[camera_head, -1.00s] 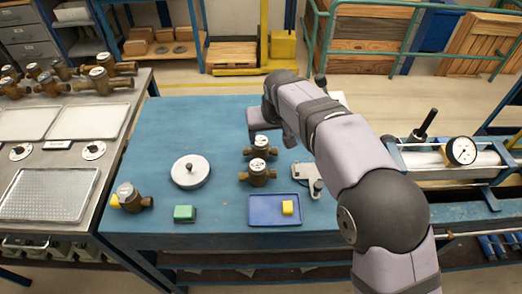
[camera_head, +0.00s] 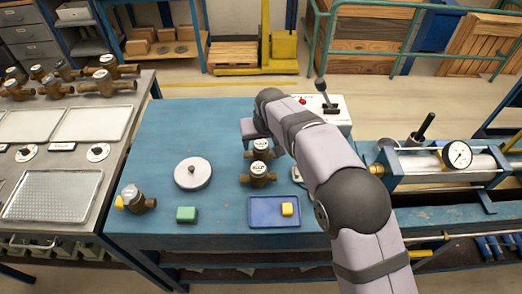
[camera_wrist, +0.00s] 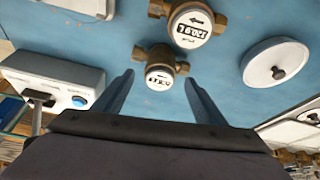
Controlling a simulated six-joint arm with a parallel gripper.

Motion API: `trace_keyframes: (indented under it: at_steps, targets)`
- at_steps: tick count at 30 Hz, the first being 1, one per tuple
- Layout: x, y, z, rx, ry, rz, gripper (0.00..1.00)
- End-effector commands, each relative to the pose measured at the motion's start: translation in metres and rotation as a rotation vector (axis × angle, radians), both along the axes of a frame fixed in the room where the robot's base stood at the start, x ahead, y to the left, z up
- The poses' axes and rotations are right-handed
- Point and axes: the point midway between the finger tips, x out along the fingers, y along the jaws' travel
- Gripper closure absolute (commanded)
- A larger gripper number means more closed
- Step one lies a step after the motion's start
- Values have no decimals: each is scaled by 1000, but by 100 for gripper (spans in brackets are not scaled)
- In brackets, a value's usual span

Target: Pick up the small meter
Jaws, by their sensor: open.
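The small meter (camera_wrist: 160,75) is brass with a white dial and sits upright on the blue bench. In the wrist view it lies between the fingertips of my gripper (camera_wrist: 158,79), which is open and empty, with a gap on each side. I cannot tell the height gap. In the head view the small meter (camera_head: 261,147) is partly hidden by my arm. A larger brass meter (camera_wrist: 192,25) stands close beside it, nearer the front in the head view (camera_head: 258,173). My gripper's fingers are hidden in the head view.
A round white disc with a knob (camera_head: 193,173) is left of the meters. A blue tray (camera_head: 262,217) with a yellow block (camera_head: 287,209), a green block (camera_head: 186,214) and another meter (camera_head: 133,198) lie in front. A control box with a lever (camera_head: 328,108) stands back right.

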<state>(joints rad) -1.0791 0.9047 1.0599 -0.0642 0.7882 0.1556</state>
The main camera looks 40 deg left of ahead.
Motion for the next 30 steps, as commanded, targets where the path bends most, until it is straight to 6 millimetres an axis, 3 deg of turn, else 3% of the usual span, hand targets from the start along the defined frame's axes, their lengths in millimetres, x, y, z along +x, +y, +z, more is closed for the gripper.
trace_keyframes:
  at_steps: [9, 17, 25, 30]
  targets:
    - [6, 9, -23, 0, 0, 0, 35]
    - [7, 9, -26, 1, -1, 0, 35]
    - [7, 9, -25, 1, -1, 0, 94]
    - [7, 10, -23, 5, -2, 0, 94]
